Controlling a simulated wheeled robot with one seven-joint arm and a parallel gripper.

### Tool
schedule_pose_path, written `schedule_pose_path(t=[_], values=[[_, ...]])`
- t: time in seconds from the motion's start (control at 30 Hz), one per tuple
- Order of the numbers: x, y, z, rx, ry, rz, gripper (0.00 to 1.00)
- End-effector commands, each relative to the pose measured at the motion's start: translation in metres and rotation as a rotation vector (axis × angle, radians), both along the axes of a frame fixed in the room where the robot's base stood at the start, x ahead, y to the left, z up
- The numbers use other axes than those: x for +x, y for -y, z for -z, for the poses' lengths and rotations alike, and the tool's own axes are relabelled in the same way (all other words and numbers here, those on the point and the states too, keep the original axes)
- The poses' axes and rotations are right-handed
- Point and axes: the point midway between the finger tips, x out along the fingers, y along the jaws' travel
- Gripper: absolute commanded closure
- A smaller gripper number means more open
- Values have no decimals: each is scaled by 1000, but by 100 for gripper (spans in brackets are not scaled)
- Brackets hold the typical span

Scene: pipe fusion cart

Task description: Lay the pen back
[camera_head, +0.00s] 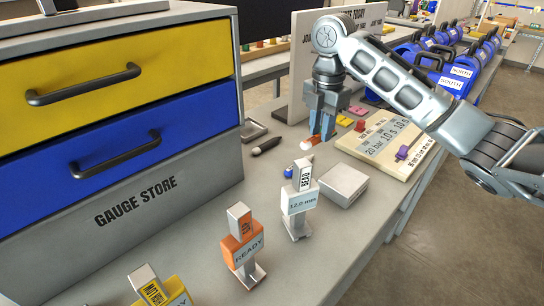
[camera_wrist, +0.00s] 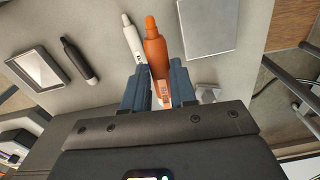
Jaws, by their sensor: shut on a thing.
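My gripper (camera_head: 322,128) is above the grey bench top, pointing down, with its blue-grey fingers closed around an orange pen. In the wrist view my gripper (camera_wrist: 160,88) holds the orange pen (camera_wrist: 155,50) between the fingertips, with its tip sticking out beyond them. In the head view only the pen's end (camera_head: 306,144) shows below the fingers. A white pen (camera_wrist: 132,42) lies just beside it in the wrist view. A black pen (camera_wrist: 78,60) lies further left; it also shows in the head view (camera_head: 266,146).
A dark-rimmed tray (camera_wrist: 38,70) lies beyond the black pen. A pale box (camera_head: 343,185) and labelled upright gauges (camera_head: 300,200) stand close to my gripper. The drawer cabinet (camera_head: 120,120) fills the left. A cream board (camera_head: 385,140) lies to the right.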

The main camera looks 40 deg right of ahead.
Motion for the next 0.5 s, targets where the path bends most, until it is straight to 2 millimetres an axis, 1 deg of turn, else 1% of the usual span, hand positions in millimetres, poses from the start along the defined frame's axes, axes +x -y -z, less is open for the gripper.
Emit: schedule_pose_path(t=[0.03, 0.17, 0.43, 0.5], values=[[-5, -3, 3, -5, 3, -28, 100], [-9, -6, 6, -17, 8, -66, 100], [-9, -7, 7, -17, 8, -69, 100], [-6, -7, 8, -16, 9, -69, 100]])
